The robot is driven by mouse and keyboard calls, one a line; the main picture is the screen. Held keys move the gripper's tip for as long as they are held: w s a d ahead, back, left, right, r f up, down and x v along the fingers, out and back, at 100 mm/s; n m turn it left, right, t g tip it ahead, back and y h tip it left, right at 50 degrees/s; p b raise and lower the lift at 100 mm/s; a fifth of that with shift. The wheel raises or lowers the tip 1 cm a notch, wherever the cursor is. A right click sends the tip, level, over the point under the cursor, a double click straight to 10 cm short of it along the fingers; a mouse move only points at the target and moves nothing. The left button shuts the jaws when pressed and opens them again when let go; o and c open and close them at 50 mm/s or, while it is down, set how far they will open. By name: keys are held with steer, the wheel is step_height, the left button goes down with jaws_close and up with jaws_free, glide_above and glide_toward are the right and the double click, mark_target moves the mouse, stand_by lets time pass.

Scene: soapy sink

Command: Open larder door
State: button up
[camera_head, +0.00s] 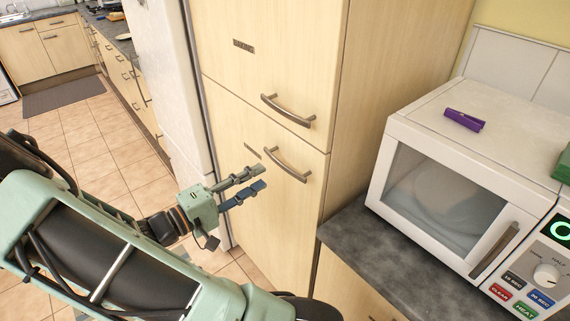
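A tall pale wood cabinet has an upper door (262,75) with a label that seems to read "BAKING" and a lower door (285,225) with a small label too unclear to read. Both doors look shut. The upper door has a curved metal handle (288,111), and the lower door has a similar slanted handle (287,164) near its top right. My gripper (261,177) is open and empty, its two fingers apart and pointing right. It appears in front of the lower door, just left of its handle and apart from it in the picture. The exact depth gap is unclear.
A white microwave (450,180) with a purple object (464,120) on top stands on a dark counter (360,245) to the right. A white appliance (165,80) stands left of the cabinet. The tiled floor at left is open, with a mat (64,96) farther back.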

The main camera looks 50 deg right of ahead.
mark_target(281, 165)
steer(key=d, duration=0.5)
steer(key=s+d+p, duration=0.1)
steer(key=d, duration=0.2)
steer(key=shift+d, duration=0.25)
jaws_close()
